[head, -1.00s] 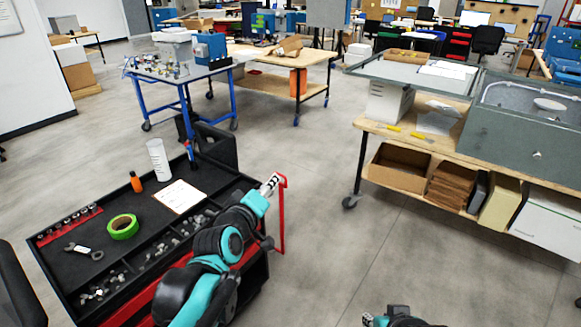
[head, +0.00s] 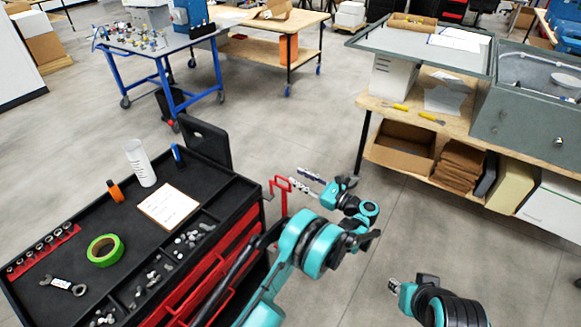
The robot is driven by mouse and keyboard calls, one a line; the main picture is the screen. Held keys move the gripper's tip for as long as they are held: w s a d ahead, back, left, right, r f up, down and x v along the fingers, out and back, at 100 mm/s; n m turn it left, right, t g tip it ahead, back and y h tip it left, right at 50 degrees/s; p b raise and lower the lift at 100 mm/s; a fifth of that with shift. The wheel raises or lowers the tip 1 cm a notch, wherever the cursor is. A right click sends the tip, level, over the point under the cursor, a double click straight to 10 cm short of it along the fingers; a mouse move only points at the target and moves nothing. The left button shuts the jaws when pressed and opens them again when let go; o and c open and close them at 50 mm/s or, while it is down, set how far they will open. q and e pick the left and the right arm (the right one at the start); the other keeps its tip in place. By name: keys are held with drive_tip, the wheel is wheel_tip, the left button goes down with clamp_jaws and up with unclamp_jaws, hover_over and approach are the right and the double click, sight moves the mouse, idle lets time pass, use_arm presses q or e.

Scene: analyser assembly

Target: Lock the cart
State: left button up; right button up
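The black and red tool cart (head: 222,212) stands at the lower left, its top tray and part of its red drawer front showing. A red bar handle (head: 283,188) sticks out at its far right corner. The cart's wheels and any lock on them are hidden. My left gripper (head: 303,180) is just right of the red handle, with its two fingers apart and nothing between them. The fingers point left towards the handle; whether they touch it is unclear. My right gripper (head: 394,286) is low at the bottom right, away from the cart, its fingers too small to judge.
The cart top holds a clipboard (head: 169,206), green tape (head: 105,250), a clear cylinder (head: 140,163) and small tools. A blue wheeled table (head: 166,81) stands behind. A wooden workbench (head: 459,139) is at the right. Grey floor lies open between them.

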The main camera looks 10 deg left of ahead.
sight(282, 178)
use_arm(q)
drive_tip(key=shift+n+g, duration=0.6)
drive_tip(key=shift+g, duration=0.1)
drive_tip(key=a+f, duration=0.1)
drive_tip(key=a+f+b, duration=0.1)
drive_tip(key=a, duration=0.1)
drive_tip(key=w+a+f, duration=0.1)
drive_tip(key=a, duration=0.1)
drive_tip(key=shift+a+f, duration=0.15)
drive_tip(key=shift+a, duration=0.1)
drive_tip(key=shift+w+a+b, duration=0.3)
drive_tip(key=shift+a+b, duration=0.05)
drive_tip(key=shift+a, duration=0.3)
clamp_jaws()
